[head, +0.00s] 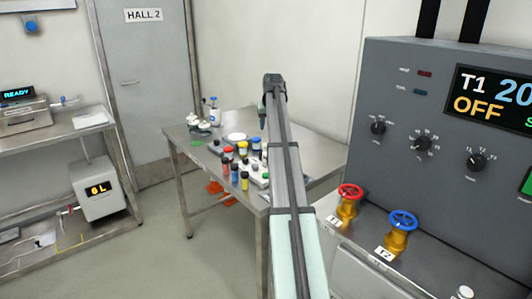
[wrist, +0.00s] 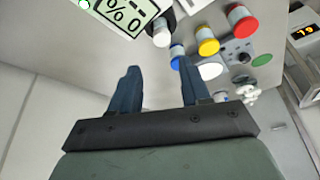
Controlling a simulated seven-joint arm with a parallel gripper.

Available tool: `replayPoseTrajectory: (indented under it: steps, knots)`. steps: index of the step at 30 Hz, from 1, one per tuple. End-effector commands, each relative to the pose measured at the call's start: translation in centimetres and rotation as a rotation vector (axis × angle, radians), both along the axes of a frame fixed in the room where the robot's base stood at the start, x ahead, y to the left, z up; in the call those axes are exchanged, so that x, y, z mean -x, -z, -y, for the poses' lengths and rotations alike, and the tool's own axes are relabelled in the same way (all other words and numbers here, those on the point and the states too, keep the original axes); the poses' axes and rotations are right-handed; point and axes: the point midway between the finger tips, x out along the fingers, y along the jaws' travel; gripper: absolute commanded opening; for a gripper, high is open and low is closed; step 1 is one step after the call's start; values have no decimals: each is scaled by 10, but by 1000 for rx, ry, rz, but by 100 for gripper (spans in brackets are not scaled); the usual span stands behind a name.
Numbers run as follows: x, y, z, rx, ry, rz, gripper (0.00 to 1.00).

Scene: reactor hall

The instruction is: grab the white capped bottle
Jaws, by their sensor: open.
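In the wrist view, a bottle with a white cap (wrist: 161,36) stands beyond my open fingertips, near the top of the picture. The white cap is apart from both fingers. In the head view, my gripper (head: 263,112) hangs above the far table, over the back of the bottle group. I cannot tell the white-capped bottle for sure in that view.
A yellow-capped bottle (wrist: 207,43), a blue-capped one (wrist: 177,52) and a red-capped one (wrist: 243,22) stand close by. A display panel (wrist: 125,12) is beside the white cap. The metal table (head: 185,148) also holds a blue-capped wash bottle (head: 214,113).

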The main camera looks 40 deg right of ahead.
Motion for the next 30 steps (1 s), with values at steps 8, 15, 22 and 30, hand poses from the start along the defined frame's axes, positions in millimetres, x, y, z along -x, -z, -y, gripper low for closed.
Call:
replayPoseTrajectory:
  steps: [8,15,22,30]
  knots:
    - [-13,35,7,0,-2,-2,47]
    - [-26,69,14,1,-2,0,47]
    - [-30,80,16,1,-2,0,47]
    - [-42,108,21,0,-2,-1,47]
